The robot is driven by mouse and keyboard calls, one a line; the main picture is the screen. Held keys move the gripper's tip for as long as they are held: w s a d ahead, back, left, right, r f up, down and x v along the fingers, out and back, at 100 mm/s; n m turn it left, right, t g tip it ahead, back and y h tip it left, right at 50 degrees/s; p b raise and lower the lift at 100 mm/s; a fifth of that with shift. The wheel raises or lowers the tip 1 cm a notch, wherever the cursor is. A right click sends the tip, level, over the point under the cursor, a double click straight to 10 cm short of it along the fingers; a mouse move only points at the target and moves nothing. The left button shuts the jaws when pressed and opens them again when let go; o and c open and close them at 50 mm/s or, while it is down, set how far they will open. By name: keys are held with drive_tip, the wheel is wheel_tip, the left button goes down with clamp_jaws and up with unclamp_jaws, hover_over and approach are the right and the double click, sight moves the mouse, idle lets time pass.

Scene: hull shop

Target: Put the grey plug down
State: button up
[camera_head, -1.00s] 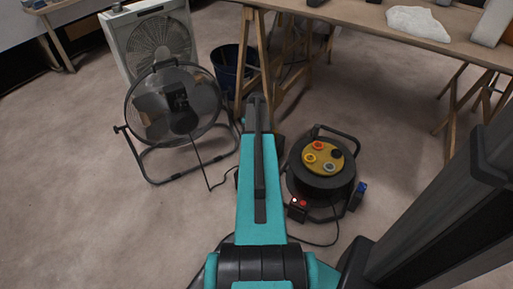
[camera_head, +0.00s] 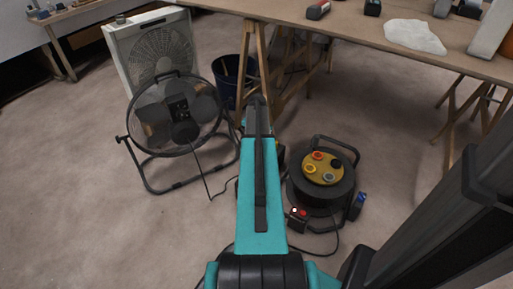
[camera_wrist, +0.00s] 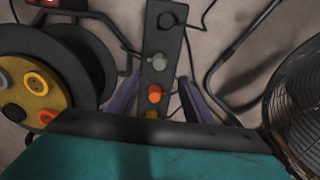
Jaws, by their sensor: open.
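In the wrist view, a dark socket strip (camera_wrist: 167,42) runs up the middle. A grey plug (camera_wrist: 155,58) sits on it, between a black plug (camera_wrist: 167,20) and an orange plug (camera_wrist: 155,93). A yellow piece (camera_wrist: 152,115) shows partly below these. My gripper (camera_wrist: 160,76) is open over the strip, one finger on each side. The grey plug appears just past the fingertips, with no finger seen touching it. Whether the plug is fully seated cannot be told. In the head view my arm hides the gripper and most of the strip.
A cable reel (camera_head: 314,196) with coloured round fittings stands right of my arm. A floor fan (camera_head: 176,112) stands to the left, its cable on the floor. A box fan (camera_head: 156,50), a dark bin (camera_head: 229,80) and a trestle table (camera_head: 360,22) stand behind. Floor at left is clear.

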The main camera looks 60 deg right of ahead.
drive_tip(key=shift+a, duration=0.1)
drive_tip(key=w+a+f+n+g, duration=0.1)
drive_tip(key=w+a+f+n, duration=0.3)
drive_tip(key=a, duration=0.7)
drive_tip(key=a+f+n+y, duration=0.1)
drive_tip(key=a+f, duration=0.4)
drive_tip(key=a, duration=0.6)
drive_tip(key=w+a+f+n+g, duration=0.1)
drive_tip(key=w+a+f+n, duration=0.3)
drive_tip(key=a, duration=0.6)
drive_tip(key=s+a+f+n+g, duration=0.1)
drive_tip(key=s+a+f+n, duration=0.1)
drive_tip(key=s+a, duration=0.4)
drive_tip(key=s+a+f+n+g, duration=0.1)
drive_tip(key=s+a+f+n, duration=0.2)
drive_tip(key=s+a, duration=0.3)
drive_tip(key=s+a+f+n+h, duration=0.1)
drive_tip(key=s+a+f+n, duration=0.2)
drive_tip(key=a, duration=1.1)
drive_tip(key=shift+s+a+f+n+g, duration=0.15)
drive_tip(key=shift+s+n+g, duration=0.1)
drive_tip(key=shift+s, duration=0.65)
drive_tip(key=shift+s+a+n+g, duration=0.15)
drive_tip(key=shift+s+n, duration=0.1)
drive_tip(key=shift+s, duration=0.6)
wheel_tip(320, 180, up, 29)
drive_tip(key=s+p, duration=0.1)
drive_tip(key=p, duration=2.8)
drive_tip(key=shift+r+g, duration=0.2)
drive_tip(key=shift+g, duration=0.1)
